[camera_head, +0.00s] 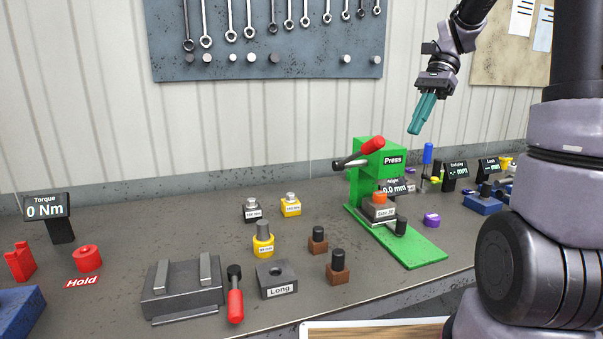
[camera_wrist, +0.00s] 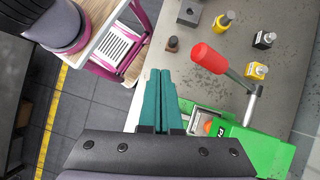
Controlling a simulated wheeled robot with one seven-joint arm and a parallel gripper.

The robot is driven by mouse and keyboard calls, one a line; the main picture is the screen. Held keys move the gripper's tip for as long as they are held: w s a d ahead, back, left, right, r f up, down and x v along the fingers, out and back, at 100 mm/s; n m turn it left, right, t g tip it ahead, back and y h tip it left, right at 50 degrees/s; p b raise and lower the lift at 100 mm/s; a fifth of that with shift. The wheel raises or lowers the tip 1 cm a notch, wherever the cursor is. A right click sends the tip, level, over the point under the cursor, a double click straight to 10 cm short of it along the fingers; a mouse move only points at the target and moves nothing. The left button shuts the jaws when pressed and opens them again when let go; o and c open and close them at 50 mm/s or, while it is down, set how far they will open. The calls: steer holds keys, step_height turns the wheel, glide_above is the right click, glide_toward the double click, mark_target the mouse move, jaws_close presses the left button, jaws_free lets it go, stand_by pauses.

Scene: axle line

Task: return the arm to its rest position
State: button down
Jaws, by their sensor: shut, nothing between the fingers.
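My gripper (camera_head: 421,113) hangs in the air above the bench, up and to the right of the green press (camera_head: 376,188). Its teal fingers are shut together with nothing between them. They also show in the wrist view (camera_wrist: 160,80), pointing away over the bench edge. The arm is raised and bent, with its upper part reaching out of the picture at the top. The press has a red-knobbed lever (camera_wrist: 209,58), which lies close to the fingers in the wrist view but lower down.
The bench (camera_head: 200,225) holds a grey block labelled Long (camera_head: 276,283), a fixture (camera_head: 182,292), a red-handled tool (camera_head: 235,305), small yellow and brown parts, and a torque display (camera_head: 48,206). A wrench board (camera_head: 265,72) hangs behind. A shelved cart (camera_wrist: 112,45) stands beside the bench. Air around the gripper looks clear.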

steer(key=s+a+r+n+t+h, duration=0.1)
steer(key=s+r+n+t+h, duration=0.2)
steer(key=s+n+t, duration=0.4)
steer(key=shift+s+a+r+n+t, duration=0.45)
steer(key=shift+s+t, duration=1.35)
steer(key=shift+s, duration=0.9)
